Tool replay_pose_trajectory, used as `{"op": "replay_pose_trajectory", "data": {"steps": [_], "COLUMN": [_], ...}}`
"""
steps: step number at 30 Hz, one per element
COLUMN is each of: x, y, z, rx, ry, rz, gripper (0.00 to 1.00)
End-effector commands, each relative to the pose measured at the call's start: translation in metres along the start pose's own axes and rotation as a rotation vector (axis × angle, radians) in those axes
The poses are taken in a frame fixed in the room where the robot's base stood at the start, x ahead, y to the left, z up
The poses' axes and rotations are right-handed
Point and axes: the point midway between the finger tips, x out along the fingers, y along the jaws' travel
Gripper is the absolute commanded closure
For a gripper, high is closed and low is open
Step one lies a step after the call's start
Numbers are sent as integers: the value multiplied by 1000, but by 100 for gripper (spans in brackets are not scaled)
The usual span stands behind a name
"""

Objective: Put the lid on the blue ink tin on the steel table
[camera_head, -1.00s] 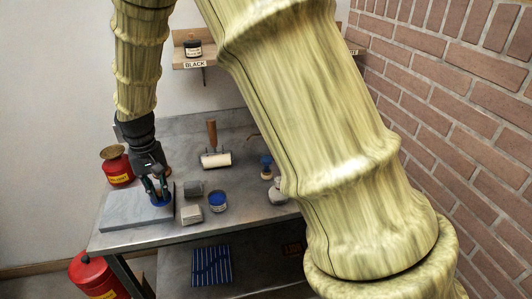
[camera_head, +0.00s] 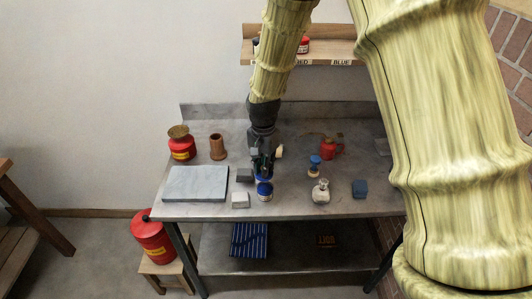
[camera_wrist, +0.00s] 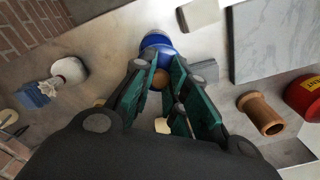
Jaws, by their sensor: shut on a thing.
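The blue ink tin (camera_head: 265,195) stands open on the steel table (camera_head: 290,209), its blue ink showing in the head view. My gripper (camera_head: 263,174) is just behind and above it, pointing down. It is shut on the blue lid (camera_head: 264,179), which is largely hidden by the fingers. In the wrist view my gripper (camera_wrist: 160,72) has its fingers on either side of a small brown knob, with blue (camera_wrist: 158,45) just beyond the fingertips. Lid and tin overlap there, so I cannot tell the gap between them. The lid does not look seated on the tin.
A grey slab (camera_head: 197,184), a grey block (camera_head: 244,175) and a pale block (camera_head: 240,201) lie left of the tin. A stamp (camera_head: 315,164), a flask (camera_head: 321,192) and a blue block (camera_head: 360,189) stand to the right. The roller is partly hidden behind my gripper.

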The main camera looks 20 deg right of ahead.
Motion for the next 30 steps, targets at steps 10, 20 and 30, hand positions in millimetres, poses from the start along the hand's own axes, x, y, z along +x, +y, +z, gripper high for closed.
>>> {"op": "replay_pose_trajectory", "data": {"steps": [10, 20, 30], "x": [-5, 11, 36], "y": [7, 7, 8], "z": [1, 1, 1], "rx": [128, 128, 127], "ry": [1, 1, 1], "rz": [2, 2, 2], "gripper": [98, 98, 98]}}
